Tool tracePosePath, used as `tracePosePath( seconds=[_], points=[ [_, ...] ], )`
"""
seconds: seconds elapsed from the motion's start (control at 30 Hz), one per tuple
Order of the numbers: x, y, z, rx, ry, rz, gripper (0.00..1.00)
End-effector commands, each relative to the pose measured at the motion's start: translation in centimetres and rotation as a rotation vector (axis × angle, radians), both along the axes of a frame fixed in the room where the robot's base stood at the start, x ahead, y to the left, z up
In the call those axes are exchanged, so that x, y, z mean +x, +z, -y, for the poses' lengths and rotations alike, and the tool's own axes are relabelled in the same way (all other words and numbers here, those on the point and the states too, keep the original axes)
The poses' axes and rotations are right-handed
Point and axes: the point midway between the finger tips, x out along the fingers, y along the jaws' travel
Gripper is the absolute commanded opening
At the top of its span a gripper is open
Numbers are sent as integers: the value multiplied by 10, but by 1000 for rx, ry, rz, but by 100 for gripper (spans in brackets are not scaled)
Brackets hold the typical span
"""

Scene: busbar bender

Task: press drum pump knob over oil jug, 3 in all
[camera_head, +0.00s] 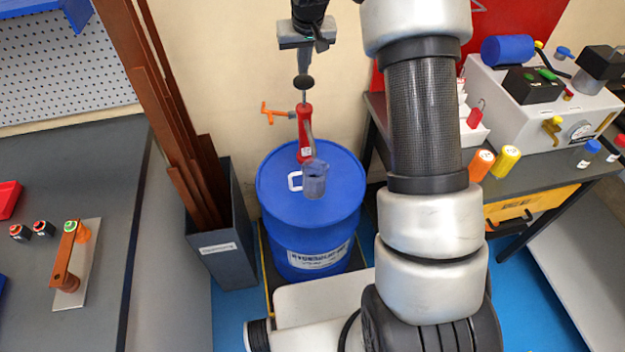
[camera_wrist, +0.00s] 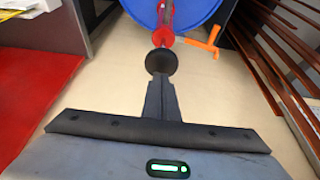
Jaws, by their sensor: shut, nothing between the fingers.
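The pump's black knob (camera_head: 304,83) tops a thin rod. A clear oil jug (camera_head: 314,182) with a white handle shows over the drum top, below the spout. My gripper (camera_head: 304,72) is shut and empty, pointing down just above the knob. In the wrist view, my fingertips (camera_wrist: 161,78) line up with the knob (camera_wrist: 161,60); I cannot tell whether they touch.
A grey bin (camera_head: 222,245) with long copper-brown bars stands left of the drum. A workbench (camera_head: 535,165) with a white machine, orange and yellow bottles is at right. Another bench (camera_head: 105,200) is at left. My arm fills the space right of the drum.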

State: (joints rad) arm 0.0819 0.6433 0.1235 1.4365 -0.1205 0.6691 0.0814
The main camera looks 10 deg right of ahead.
Motion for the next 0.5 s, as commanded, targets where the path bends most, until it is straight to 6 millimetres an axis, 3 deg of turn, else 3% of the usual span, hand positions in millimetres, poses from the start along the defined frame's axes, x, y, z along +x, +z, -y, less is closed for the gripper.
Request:
tracePosePath(
  seconds=[0.33, 0.5],
  points=[
    [0, 1, 0, 0, 0, 1, 0],
    [1, 13, 0, 0, 0, 2, 0]
  ],
)
